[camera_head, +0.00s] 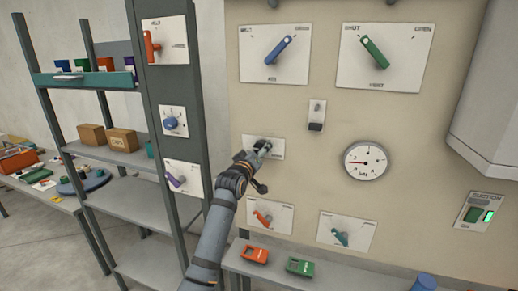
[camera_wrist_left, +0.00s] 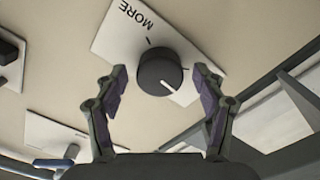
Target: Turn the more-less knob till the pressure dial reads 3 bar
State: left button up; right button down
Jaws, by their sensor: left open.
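The more-less knob (camera_wrist_left: 158,72) is a round black knob with a white pointer line on a white plate. "MORE" (camera_wrist_left: 130,16) is readable on the plate in the left wrist view. My left gripper (camera_wrist_left: 160,78) is open, with one finger on each side of the knob. A gap shows at the left finger; the right finger is very close, and contact is unclear. In the head view my left gripper (camera_head: 260,153) is at the knob's plate (camera_head: 276,155) and mostly hides the knob. The pressure dial (camera_head: 366,161) is round and white; its red needle points left. Its numbers are too small to read.
Levers on plates surround the knob: blue (camera_head: 280,50) and green (camera_head: 375,53) above, orange (camera_head: 263,218) and teal (camera_head: 340,237) below. A small switch (camera_head: 317,115) is above right. A shelf rack (camera_head: 110,140) stands left. Orange (camera_head: 255,255) and green (camera_head: 300,267) devices lie below.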

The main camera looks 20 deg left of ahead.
pick_arm(q)
jog(key=c, duration=1.1)
jog(key=shift+c, duration=0.2)
jog(key=shift+m, duration=0.3)
jog(key=shift+a+m+b, duration=0.1)
jog(key=shift+m+b, duration=0.9)
jog(key=shift+m, duration=3.8)
